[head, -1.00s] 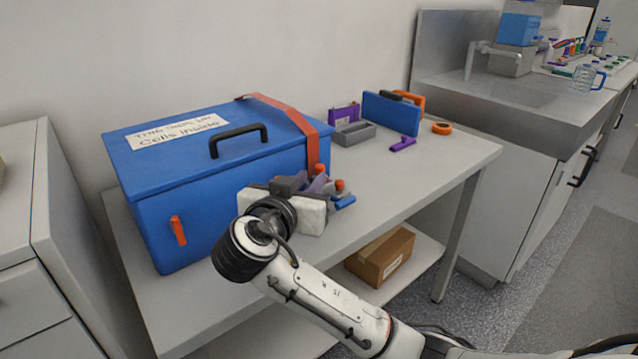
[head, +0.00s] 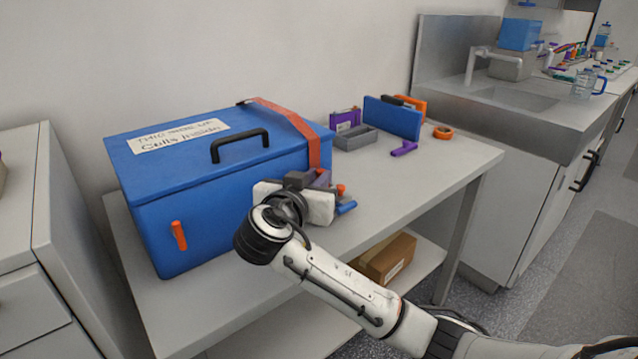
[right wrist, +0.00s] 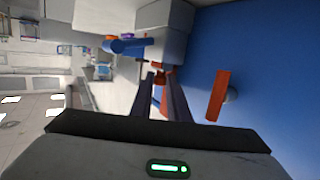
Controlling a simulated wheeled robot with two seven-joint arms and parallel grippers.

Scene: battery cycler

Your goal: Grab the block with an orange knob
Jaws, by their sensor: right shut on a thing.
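My right gripper (head: 311,181) is in front of the blue box's right end in the head view and hides most of what it holds. A small orange knob (head: 341,189) shows just past its fingers. In the right wrist view the gripper (right wrist: 160,80) has its fingers close together on an orange knob (right wrist: 161,71). A grey block (right wrist: 165,38) lies just beyond the fingertips; whether it is lifted off the table I cannot tell. A blue cylindrical piece (head: 347,207) sits beside the knob; it also shows in the right wrist view (right wrist: 130,45). My left gripper is out of view.
The large blue box (head: 215,215) with an orange strap and latch stands close to the gripper. Behind are a grey tray (head: 355,140), a blue panel (head: 392,118), a purple piece (head: 404,149) and an orange ring (head: 443,132).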

